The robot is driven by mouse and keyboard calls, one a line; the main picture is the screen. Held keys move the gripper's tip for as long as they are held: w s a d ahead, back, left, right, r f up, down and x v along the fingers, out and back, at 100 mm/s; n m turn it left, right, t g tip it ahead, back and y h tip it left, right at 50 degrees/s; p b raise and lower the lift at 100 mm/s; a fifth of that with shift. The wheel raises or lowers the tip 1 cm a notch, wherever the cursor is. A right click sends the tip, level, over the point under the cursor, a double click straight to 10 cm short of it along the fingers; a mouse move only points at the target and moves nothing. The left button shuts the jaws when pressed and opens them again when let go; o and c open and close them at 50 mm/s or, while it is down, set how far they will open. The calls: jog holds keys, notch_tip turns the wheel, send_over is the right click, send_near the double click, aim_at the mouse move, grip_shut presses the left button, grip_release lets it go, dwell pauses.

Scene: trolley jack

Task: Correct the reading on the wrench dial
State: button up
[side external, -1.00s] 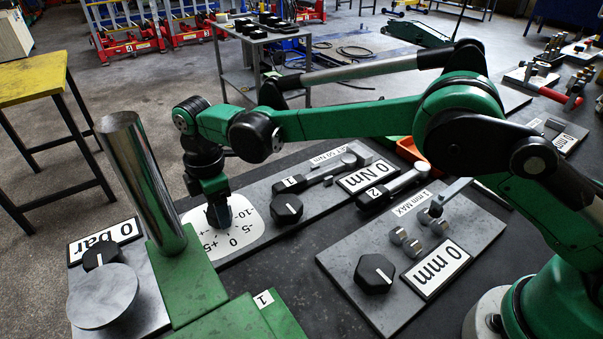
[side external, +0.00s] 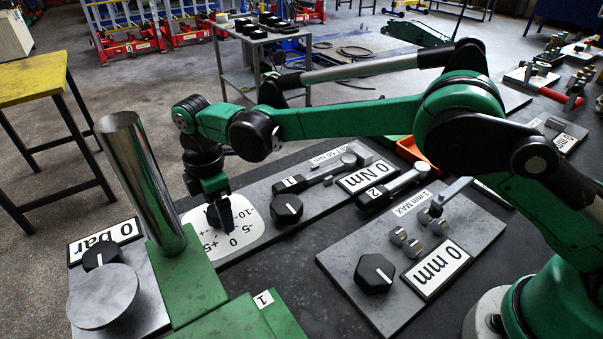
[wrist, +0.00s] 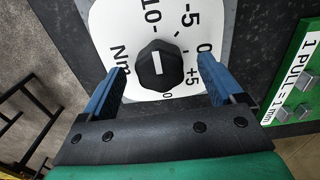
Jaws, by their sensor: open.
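The wrench dial is a white scale plate (wrist: 118,35) marked -10, -5, 0, +5 and Nm, with a black faceted knob (wrist: 160,68) in its middle. A short white line on the knob runs roughly up and down in the wrist view. My gripper (wrist: 162,70) is open, its two blue fingers on either side of the knob with gaps showing. In the side external view my gripper (side external: 219,212) hangs over the scale plate (side external: 255,225) and mostly hides the knob. Wrench 1 (side external: 325,175) and a 0 Nm sign (side external: 368,178) are on the same grey board.
Another black knob (side external: 287,209) stands right of the dial. A tall metal cylinder (side external: 140,180) on a green base rises close at left. The 0 mm board (side external: 340,260) is at front right.

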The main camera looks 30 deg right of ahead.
jog(key=shift+r, duration=2.75)
jog(key=shift+d+r, duration=0.25)
jog(key=s+d+r+m+t, duration=0.35)
jog(key=d+r+m, duration=0.5)
jog(key=d, duration=0.35)
jog(key=s+d+f+m+t, duration=0.3)
jog(key=s+d+f+m, duration=0.1)
jog(key=s+d+m, duration=0.5)
jog(key=s+d, duration=0.1)
jog(key=s, duration=0.1)
jog(key=shift+s+m+t, duration=0.35)
jog(key=shift+s, duration=0.05)
